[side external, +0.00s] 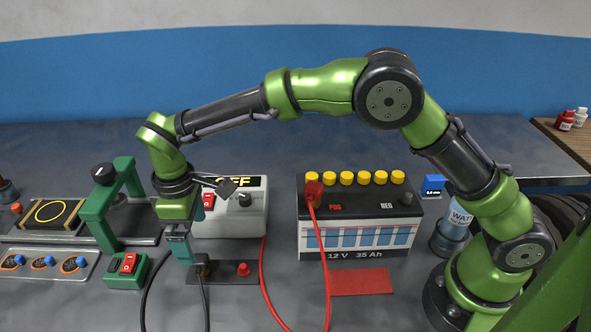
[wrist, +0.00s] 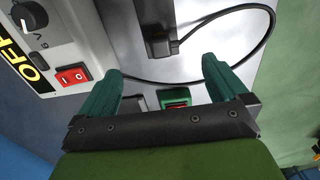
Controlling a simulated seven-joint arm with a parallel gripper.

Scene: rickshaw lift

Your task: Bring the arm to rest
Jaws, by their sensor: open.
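My green arm arches over the bench. My gripper (side external: 182,256) points down at the left, in front of the charger (side external: 256,217), whose label reads OFF. In the wrist view the teal fingers of my gripper (wrist: 162,72) stand apart with nothing held between them. A black clamp (side external: 203,263) sits on a dark plate (side external: 225,278) just right of the fingers; the clamp also shows beyond the fingertips in the wrist view (wrist: 158,42). A red clamp (side external: 313,193) is at the POS post of the battery (side external: 355,240). The NEG post (side external: 407,198) shows no clamp.
A green press-like frame (side external: 97,212) and a green box with a red switch (side external: 127,269) stand left of my gripper. Black and red cables (side external: 265,280) run to the front edge. A water bottle (side external: 458,222) stands right of the battery. The space above the bench is open.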

